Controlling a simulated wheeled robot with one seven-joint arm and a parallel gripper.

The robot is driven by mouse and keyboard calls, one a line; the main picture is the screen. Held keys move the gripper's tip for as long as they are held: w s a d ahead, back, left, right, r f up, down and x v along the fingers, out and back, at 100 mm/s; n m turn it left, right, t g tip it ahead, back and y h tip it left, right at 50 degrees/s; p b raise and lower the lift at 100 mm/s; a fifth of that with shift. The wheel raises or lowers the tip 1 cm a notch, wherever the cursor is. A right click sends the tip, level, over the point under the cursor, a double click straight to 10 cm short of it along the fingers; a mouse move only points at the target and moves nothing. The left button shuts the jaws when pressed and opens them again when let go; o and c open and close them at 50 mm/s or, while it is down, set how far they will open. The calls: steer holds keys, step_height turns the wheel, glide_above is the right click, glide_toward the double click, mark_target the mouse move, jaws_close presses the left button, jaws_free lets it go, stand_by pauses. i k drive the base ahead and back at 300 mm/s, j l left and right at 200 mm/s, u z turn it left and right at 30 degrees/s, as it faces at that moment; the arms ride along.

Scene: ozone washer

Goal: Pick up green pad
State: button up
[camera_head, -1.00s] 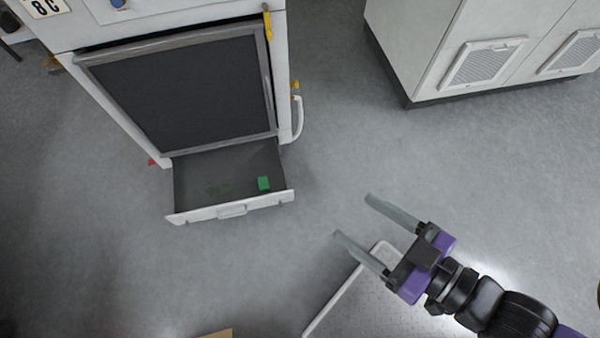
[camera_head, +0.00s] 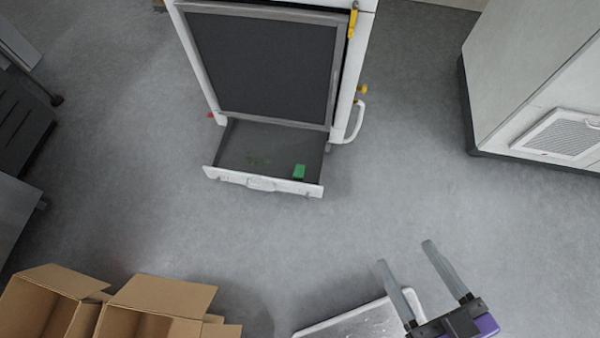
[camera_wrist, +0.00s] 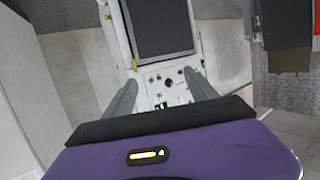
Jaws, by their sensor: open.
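The green pad (camera_head: 299,171) is a small green block in the open bottom drawer (camera_head: 228,150) of the washer, at the drawer's front right. My gripper (camera_head: 404,254) is open and empty at the lower right of the head view, well apart from the drawer. In the wrist view, my gripper (camera_wrist: 165,90) has its two fingers spread toward the washer's control panel (camera_wrist: 165,82). I cannot make out the pad in the wrist view.
The washer's dark front panel (camera_head: 262,65) stands above the drawer, with a white handle (camera_head: 356,122) at its right. Open cardboard boxes (camera_head: 165,296) are at the lower left. A white cabinet (camera_head: 530,65) is at the right. Grey floor (camera_head: 420,170) is clear between.

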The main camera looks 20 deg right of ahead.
mark_target(299, 170)
steer(key=i+j+u, duration=0.2)
steer(key=i+u, duration=0.15)
steer(key=i, duration=0.35)
steer(key=i+u, duration=0.3)
steer(key=i, duration=0.4)
